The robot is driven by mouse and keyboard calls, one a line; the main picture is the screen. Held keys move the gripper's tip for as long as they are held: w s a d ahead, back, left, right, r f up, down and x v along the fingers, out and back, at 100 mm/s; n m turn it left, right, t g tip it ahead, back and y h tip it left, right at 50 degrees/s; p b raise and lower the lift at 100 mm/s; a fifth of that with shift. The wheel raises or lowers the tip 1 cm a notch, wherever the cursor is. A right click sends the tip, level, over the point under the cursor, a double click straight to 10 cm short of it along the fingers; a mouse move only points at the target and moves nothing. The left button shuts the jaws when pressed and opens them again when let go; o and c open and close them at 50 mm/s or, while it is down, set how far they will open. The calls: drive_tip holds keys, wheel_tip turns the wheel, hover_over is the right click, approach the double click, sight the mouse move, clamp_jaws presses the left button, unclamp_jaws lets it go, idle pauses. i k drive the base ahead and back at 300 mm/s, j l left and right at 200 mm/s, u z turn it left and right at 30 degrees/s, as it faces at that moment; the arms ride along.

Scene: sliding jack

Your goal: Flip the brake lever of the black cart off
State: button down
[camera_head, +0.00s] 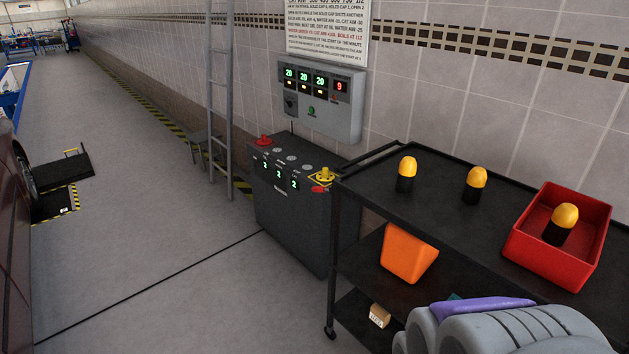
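The black cart (437,212) stands at the right, near the tiled wall. It has a flat top, lower shelves and upright posts. One caster (329,332) shows under its near left post. A brake lever cannot be made out there; the caster is small and dark. The cart's other casters are hidden or out of frame. My gripper is not in view.
Yellow-capped black items (407,173) and a red bin (560,236) are on the cart's top. An orange bin (407,253) sits below. A dark cabinet (290,215) stands behind the cart.

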sight(314, 189)
drive_tip(key=i+j+z, duration=0.15)
drive_tip(key=i+j, duration=0.15)
drive_tip(key=i+j+z, duration=0.1)
drive_tip(key=i+j, duration=0.2)
drive_tip(key=j, duration=0.15)
drive_tip(key=i+j+z, duration=0.15)
drive_tip(key=i+j, duration=0.15)
drive_tip(key=i+j+z, duration=0.1)
drive_tip(key=i+j, duration=0.15)
drive_tip(key=j, duration=0.3)
